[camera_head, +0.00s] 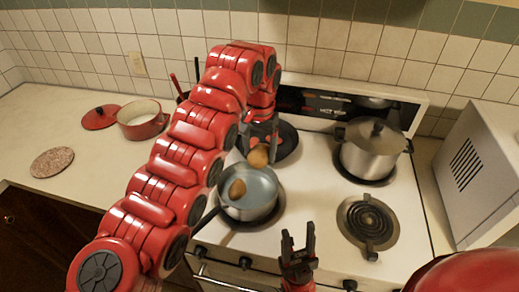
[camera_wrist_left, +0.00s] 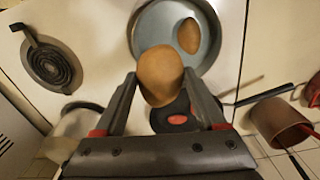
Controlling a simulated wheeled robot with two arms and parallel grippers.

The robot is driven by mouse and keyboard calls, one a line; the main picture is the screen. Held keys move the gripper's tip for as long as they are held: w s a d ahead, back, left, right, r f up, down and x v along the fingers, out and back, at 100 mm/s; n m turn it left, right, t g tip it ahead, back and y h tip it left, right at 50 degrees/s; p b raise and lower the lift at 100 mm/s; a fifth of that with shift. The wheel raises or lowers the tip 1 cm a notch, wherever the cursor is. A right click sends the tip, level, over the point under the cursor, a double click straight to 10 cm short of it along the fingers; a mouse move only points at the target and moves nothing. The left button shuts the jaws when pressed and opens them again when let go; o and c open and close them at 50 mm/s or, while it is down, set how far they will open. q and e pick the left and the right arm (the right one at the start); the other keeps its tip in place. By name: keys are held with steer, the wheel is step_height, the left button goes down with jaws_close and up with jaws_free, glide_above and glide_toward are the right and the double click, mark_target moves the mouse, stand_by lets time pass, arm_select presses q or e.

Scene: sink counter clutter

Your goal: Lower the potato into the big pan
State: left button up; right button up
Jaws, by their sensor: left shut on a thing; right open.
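My left gripper (camera_head: 262,143) is shut on a brown potato (camera_head: 258,157), held above the stove near the far rim of a grey pan (camera_head: 262,200). The held potato also shows between the fingers in the left wrist view (camera_wrist_left: 160,75). The grey pan (camera_wrist_left: 145,30) holds another potato (camera_head: 237,189), which also shows in the wrist view (camera_wrist_left: 188,36). A dark pan (camera_head: 287,142) sits behind, partly hidden by my left arm. I cannot tell which pan is called big. My right gripper (camera_head: 298,245) is open and empty over the stove's front.
A lidded steel pot (camera_head: 370,158) stands at the back right of the stove. The front right burner (camera_head: 369,222) is bare. A red pot (camera_head: 141,122), a red lid (camera_head: 99,118) and a round mat (camera_head: 52,162) lie on the left counter. A white appliance (camera_head: 485,150) stands right.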

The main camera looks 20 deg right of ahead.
arm_select(q)
step_height(320, 180, down, 10)
steer(key=b, duration=0.7)
stand_by(0.9)
steer(key=shift+f, duration=0.2)
steer(key=shift+s+f+b, duration=0.1)
steer(key=shift+f+b, duration=0.25)
steer(key=shift+f, duration=0.05)
stand_by(0.4)
steer(key=shift+s+f+b, duration=0.2)
steer(key=shift+f+b, duration=0.55)
steer(key=shift+f, duration=0.25)
steer(key=shift+a+f+b, duration=0.1)
steer(key=shift+f+b, duration=0.75)
steer(key=shift+f, duration=0.5)
stand_by(1.0)
steer(key=o, duration=1.5)
